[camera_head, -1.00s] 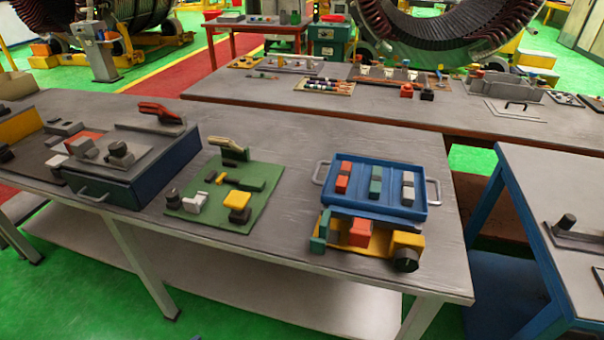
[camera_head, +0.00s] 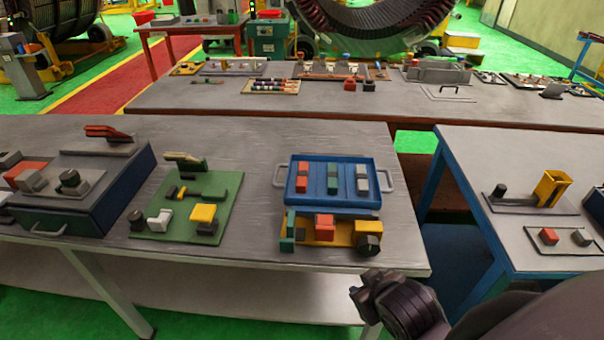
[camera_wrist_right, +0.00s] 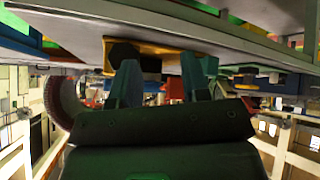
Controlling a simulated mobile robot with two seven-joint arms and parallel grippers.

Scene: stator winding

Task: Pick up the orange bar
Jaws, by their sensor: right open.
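An orange-red bar (camera_head: 302,184) with grey parts lies at the left in the blue tray (camera_head: 333,207), beside a green bar (camera_head: 333,180) and a grey one (camera_head: 362,180). Another orange-red block (camera_head: 324,224) sits in the yellow fixture (camera_head: 310,238) just in front of the tray. I cannot tell which is the task's orange bar. My right arm's dark end (camera_head: 395,303) is in front of the table's right corner, apart from both. In the right wrist view my right gripper (camera_wrist_right: 163,75) is open and empty, with part of a yellow piece (camera_wrist_right: 170,48) beyond it. My left gripper is not in view.
A green board (camera_head: 225,222) with a yellow block and a dark blue box (camera_head: 60,218) stand to the left. The table's front edge (camera_head: 400,274) lies close to my right arm. A blue-legged table (camera_head: 470,165) stands right, across a gap. Bare tabletop lies behind the tray.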

